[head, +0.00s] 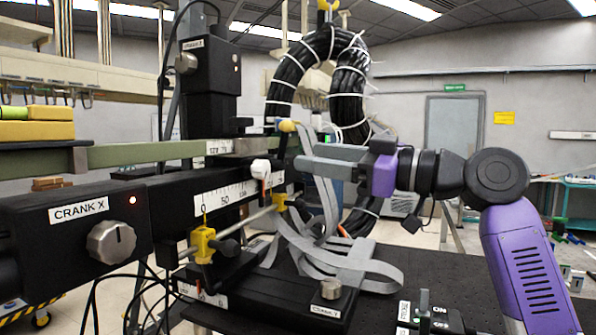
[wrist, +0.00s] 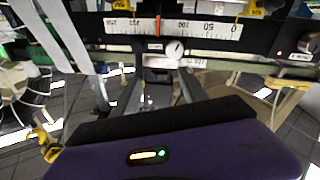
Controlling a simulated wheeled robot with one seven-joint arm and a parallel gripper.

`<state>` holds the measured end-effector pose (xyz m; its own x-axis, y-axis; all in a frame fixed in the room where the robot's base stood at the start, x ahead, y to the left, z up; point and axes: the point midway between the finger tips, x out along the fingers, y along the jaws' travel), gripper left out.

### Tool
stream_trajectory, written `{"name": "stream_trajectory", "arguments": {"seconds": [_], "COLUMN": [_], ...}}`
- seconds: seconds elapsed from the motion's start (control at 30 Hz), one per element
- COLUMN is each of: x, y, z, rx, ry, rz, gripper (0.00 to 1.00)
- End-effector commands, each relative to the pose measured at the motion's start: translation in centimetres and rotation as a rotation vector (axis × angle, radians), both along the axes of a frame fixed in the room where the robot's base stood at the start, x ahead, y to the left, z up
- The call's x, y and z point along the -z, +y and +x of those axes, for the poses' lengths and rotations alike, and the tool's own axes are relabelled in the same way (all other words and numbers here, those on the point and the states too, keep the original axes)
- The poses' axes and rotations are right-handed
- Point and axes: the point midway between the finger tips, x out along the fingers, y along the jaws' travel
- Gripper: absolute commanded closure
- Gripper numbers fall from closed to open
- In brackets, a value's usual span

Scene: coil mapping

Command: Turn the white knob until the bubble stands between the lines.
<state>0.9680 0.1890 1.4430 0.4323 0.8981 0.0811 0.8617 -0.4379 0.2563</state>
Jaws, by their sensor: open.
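The white knob (head: 261,168) sits on the black rail beside its white scale, left of my gripper (head: 304,160). In the wrist view the white knob (wrist: 174,49) shows just beyond my gripper's two grey fingers (wrist: 160,74). The fingers are open and empty, pointing towards the knob, and look apart from it. A yellow-green tube (head: 14,113) lies on a yellow block at the far left and may be the level's vial. I cannot make out a bubble or lines in either view.
A grey knob (head: 112,242) labelled CRANK X is on the left. Yellow clamps (head: 203,243) hold a rod in front of the rail. Loose grey ribbon cables (head: 325,250) hang below my gripper, and a thick black cable loop (head: 345,85) rises behind it.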

Motion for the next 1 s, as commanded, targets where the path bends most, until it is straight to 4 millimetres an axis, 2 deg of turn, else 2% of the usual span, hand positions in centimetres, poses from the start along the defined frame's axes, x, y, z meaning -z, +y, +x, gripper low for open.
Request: {"name": "stream_trajectory", "arguments": {"seconds": [0.07, 0.23, 0.37, 0.7, 1.0], "x": [1.5, 2.6, 2.5, 2.4, 2.6], "y": [0.6, 1.2, 2.3, 7.0, 8.3], "z": [-0.8, -1.8, -1.4, 0.3, 0.9], "rx": [-0.056, -0.104, -0.101, -0.1, -0.098], "ry": [0.008, -0.028, -0.034, -0.031, -0.032], "rz": [-0.041, -0.103, -0.104, -0.102, -0.101], "gripper": [0.48, 0.48, 0.48, 0.48, 0.48]}}
